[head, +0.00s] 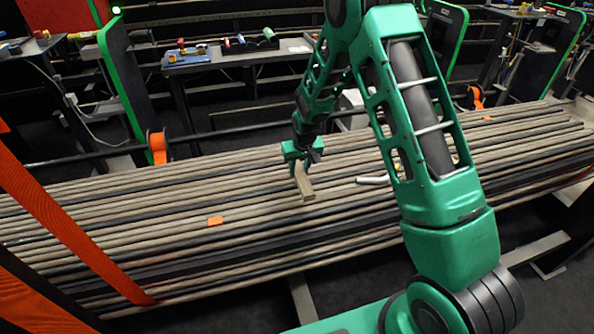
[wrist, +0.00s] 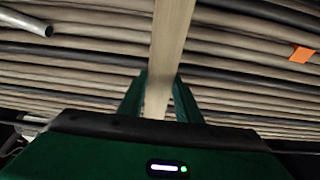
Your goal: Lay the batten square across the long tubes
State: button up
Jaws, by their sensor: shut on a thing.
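The batten (head: 304,186) is a short, light wooden strip. My green gripper (head: 301,154) is shut on it over the middle of the tube bundle. In the wrist view the batten (wrist: 169,45) runs from between the two fingers (wrist: 160,97) up out of the top of the picture, crossing the tubes at close to a right angle. The long tubes (head: 150,215) are grey-brown and black and lie side by side in a wide bundle; they also fill the wrist view (wrist: 80,75). I cannot tell whether the batten touches them.
A short silver pipe (head: 373,180) lies on the tubes right of the batten, and an orange tag (head: 215,221) lies to the left. Orange straps (head: 60,220) cross the left end. A workbench (head: 235,57) with tools stands behind.

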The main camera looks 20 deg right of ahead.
aim_at(301, 175)
jog(key=shift+s, duration=0.1)
jog(key=shift+f, duration=4.25)
jog(key=o, duration=1.2)
jog(key=shift+o, duration=0.2)
jog(key=v, duration=1)
jog(key=shift+s+r, duration=0.1)
jog(key=shift+r, duration=0.2)
